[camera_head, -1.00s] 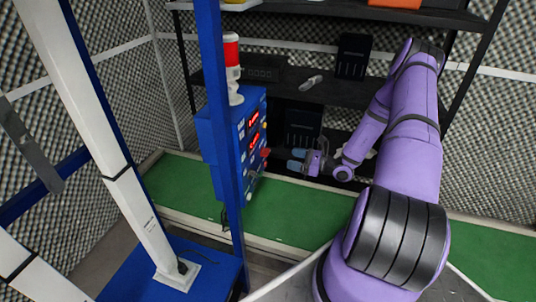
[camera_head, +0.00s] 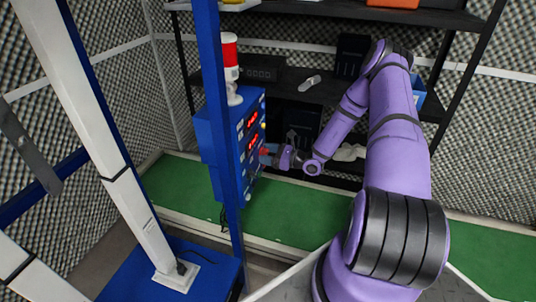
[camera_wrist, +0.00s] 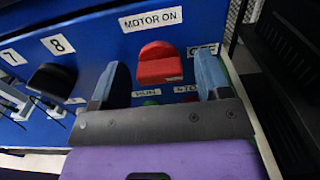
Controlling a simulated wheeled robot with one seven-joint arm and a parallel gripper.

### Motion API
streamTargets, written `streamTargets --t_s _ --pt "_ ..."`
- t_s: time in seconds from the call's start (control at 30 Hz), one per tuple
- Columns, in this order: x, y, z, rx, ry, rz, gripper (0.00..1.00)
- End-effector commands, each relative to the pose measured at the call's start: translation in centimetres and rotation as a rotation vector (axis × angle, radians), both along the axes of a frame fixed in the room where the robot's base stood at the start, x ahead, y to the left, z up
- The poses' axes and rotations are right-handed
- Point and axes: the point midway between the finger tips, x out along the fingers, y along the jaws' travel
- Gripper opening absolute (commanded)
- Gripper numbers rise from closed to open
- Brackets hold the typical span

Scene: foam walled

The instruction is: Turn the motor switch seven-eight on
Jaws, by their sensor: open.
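The blue control box (camera_head: 216,135) with red lit displays hangs on the blue post. In the wrist view its panel carries a "MOTOR ON" label (camera_wrist: 151,19) with a red switch knob (camera_wrist: 160,65) below it, and an "OFF" label to the right. My gripper (camera_head: 268,154) is at the box's right face. In the wrist view my gripper (camera_wrist: 162,82) is open, its two blue fingers on either side of the red knob; contact cannot be told. A black knob (camera_wrist: 52,78) sits to the left, below the labels "7" and "8".
"RUN" and "STOP" labels are partly hidden behind my gripper. A red and white signal lamp (camera_head: 231,70) stands on the box. The blue post (camera_head: 222,120) rises in front of it. A black shelf (camera_head: 320,90) stands behind, above the green surface (camera_head: 290,212).

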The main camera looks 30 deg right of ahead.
Motion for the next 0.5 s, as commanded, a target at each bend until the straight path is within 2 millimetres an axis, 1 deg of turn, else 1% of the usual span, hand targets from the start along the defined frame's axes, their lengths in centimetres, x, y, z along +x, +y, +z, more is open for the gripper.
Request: streamTargets --t_s 0.07,0.1,0.17,0.2,0.3,0.5 --pt "-0.01 0.00 0.00 0.000 0.000 0.000 0.70" --pt "-0.01 0.00 0.00 0.000 0.000 0.000 0.66" --pt "-0.02 0.00 0.00 0.000 0.000 0.000 0.52" --pt "-0.02 0.00 0.00 0.000 0.000 0.000 0.43" --pt "-0.03 -0.01 0.00 0.000 0.000 0.000 0.21" --pt "-0.04 -0.02 0.00 -0.006 -0.004 0.000 0.21"
